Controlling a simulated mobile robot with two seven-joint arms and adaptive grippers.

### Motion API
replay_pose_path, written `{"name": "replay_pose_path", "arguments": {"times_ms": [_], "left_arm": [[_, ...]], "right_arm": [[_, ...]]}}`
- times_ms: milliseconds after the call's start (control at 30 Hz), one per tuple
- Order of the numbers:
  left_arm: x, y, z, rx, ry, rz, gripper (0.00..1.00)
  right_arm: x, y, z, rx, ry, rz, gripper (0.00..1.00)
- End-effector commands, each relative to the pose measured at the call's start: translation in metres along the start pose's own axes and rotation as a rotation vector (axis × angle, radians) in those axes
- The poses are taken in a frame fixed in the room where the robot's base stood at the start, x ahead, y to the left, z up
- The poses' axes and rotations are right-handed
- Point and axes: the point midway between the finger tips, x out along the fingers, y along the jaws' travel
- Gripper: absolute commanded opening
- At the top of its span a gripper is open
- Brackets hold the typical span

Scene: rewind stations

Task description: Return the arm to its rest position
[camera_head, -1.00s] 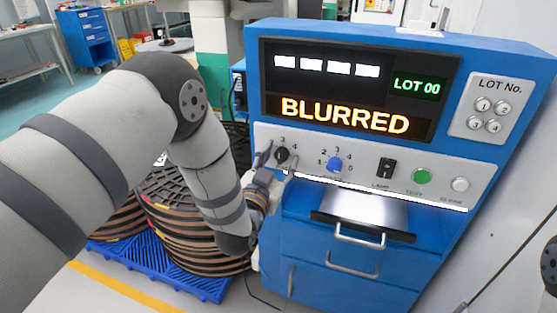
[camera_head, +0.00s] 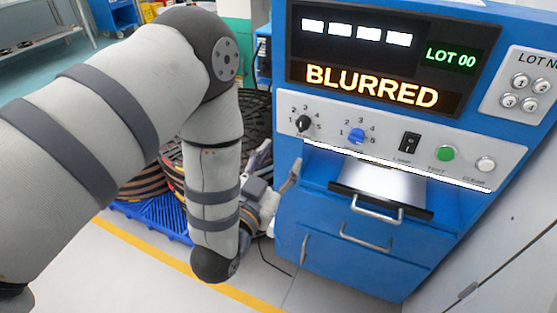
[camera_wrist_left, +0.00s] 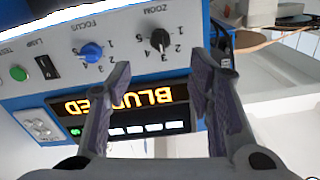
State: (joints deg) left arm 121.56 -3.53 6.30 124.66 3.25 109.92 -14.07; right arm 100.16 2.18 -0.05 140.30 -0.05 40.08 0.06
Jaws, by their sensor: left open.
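My left arm comes in from the left in the head view, bent down at the elbow. My left gripper (camera_head: 277,164) is open and empty, beside the left edge of the blue inspection station (camera_head: 290,195). It is apart from the black zoom knob (camera_head: 303,123), below and left of it. In the left wrist view, which is upside down, the open fingers (camera_wrist_left: 161,72) stand apart with the black knob (camera_wrist_left: 160,40) beyond them. The blue focus knob (camera_head: 356,136) is to the black knob's right in the head view. My right gripper is not in view.
The station's screen (camera_head: 372,88) reads BLURRED and LOT 00. A lit plate (camera_head: 385,184) and drawers with handles sit below the panel. Reels (camera_head: 145,183) on a blue pallet (camera_head: 150,218) stand behind my arm. Clear floor with a yellow line lies front left.

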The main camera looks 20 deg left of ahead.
Motion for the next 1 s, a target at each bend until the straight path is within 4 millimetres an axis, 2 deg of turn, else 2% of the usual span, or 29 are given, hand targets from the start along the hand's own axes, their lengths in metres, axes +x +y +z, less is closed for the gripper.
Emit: {"name": "replay_pose_path", "arguments": {"times_ms": [300,367,433,467,500,567,600,667,700,800,833,900,1000], "left_arm": [[0.0,0.0,0.002,-0.001,-0.01,0.002,0.48],[-0.006,0.001,0.016,-0.006,-0.068,0.013,0.48],[-0.025,0.003,0.052,-0.022,-0.224,0.039,0.48],[-0.038,0.005,0.073,-0.033,-0.318,0.054,0.48],[-0.062,0.006,0.102,-0.048,-0.458,0.072,0.48],[-0.106,0.008,0.143,-0.075,-0.676,0.095,0.48],[-0.139,0.009,0.166,-0.092,-0.819,0.106,0.48],[-0.193,0.009,0.193,-0.116,-1.029,0.115,0.48],[-0.229,0.008,0.205,-0.132,-1.162,0.118,0.48],[-0.311,0.006,0.218,-0.162,-1.448,0.117,0.48],[-0.333,0.005,0.218,-0.168,-1.52,0.115,0.48],[-0.37,0.003,0.215,-0.181,-1.651,0.108,0.48],[-0.401,0.002,0.211,-0.189,-1.758,0.103,0.48]], "right_arm": [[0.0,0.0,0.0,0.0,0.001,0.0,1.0],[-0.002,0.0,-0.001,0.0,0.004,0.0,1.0],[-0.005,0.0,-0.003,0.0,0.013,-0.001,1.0],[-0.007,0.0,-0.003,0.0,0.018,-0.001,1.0],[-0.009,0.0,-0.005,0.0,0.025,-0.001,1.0],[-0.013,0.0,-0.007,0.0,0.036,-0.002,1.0],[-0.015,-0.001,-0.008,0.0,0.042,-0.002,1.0],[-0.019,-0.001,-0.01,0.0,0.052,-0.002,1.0],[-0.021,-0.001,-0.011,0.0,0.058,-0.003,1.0],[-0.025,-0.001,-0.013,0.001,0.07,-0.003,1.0],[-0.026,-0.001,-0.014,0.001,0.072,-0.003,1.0],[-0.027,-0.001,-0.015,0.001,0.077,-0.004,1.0],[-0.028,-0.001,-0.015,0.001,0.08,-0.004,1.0]]}}
